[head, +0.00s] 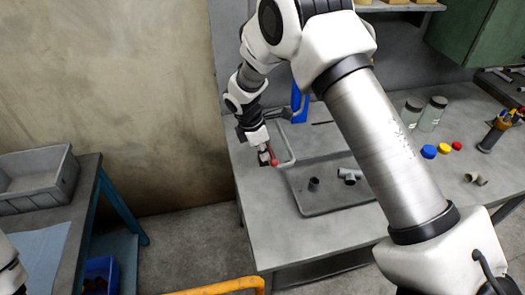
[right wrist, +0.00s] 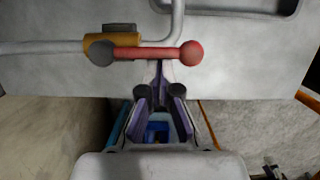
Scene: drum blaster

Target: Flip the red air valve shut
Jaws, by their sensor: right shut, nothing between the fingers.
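The red air valve shows in the right wrist view as a red lever (right wrist: 145,53) with a round red end at its right. A dark round pivot (right wrist: 102,52) is at its left, beside a brass-coloured body (right wrist: 125,41) on the grey pipe (right wrist: 45,47). The lever lies roughly parallel to the pipe's straight left run. My right gripper (right wrist: 159,68) is shut and empty, its tips just below the lever's middle; I cannot tell whether they touch. In the head view the right gripper (head: 267,157) is at the bench's left edge, beside the red lever (head: 273,161).
The grey bench (head: 345,248) carries a tray (head: 335,198) with pipe fittings, glass jars (head: 432,113) and coloured caps (head: 429,151). A blue upright part (head: 299,103) stands behind the gripper. A grey bin (head: 35,180) sits on another table at left. A yellow rail (head: 225,286) is in front.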

